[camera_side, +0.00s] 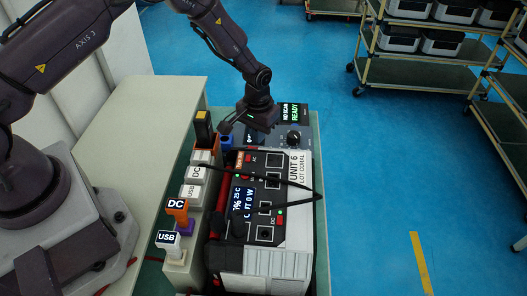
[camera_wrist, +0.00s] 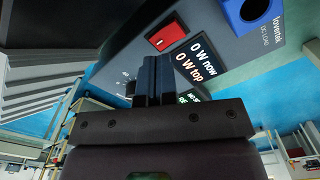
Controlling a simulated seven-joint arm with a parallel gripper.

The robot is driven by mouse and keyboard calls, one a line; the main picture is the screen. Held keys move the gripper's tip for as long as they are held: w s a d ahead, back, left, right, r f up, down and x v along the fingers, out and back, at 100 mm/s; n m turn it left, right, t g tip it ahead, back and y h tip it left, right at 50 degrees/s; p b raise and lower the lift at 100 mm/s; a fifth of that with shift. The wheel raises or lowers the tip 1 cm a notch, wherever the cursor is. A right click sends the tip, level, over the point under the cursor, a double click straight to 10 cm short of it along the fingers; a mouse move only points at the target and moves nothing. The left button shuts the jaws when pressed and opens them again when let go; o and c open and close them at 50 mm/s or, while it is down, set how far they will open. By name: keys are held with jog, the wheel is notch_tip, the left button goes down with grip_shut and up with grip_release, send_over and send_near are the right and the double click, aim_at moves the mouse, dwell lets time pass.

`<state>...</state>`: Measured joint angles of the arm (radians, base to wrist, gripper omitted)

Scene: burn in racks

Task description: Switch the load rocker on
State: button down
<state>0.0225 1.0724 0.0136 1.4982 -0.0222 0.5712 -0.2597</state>
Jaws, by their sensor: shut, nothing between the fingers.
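The red load rocker (camera_wrist: 166,38) is set in the sloping face of the grey DC load box (camera_wrist: 135,50) in the wrist view. Its "0 W now" and "0 W top" displays (camera_wrist: 195,60) are lit beside it. My gripper (camera_wrist: 153,62) is shut and empty, its fingertips just below the rocker in the picture; I cannot tell whether they touch the box. The load box (camera_side: 273,143) shows partly behind my wrist.
The Unit 6 power station (camera_side: 295,205) stands in front of the load box, with a black cable (camera_side: 255,182) looped over it. DC (camera_side: 177,208) and USB (camera_side: 168,241) plugs stand along its left. A lit NO SCAN / READY display (camera_side: 290,113) is behind. Shelving racks (camera_side: 430,60) stand across the blue floor.

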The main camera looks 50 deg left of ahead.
jog(key=shift+r, duration=1.8)
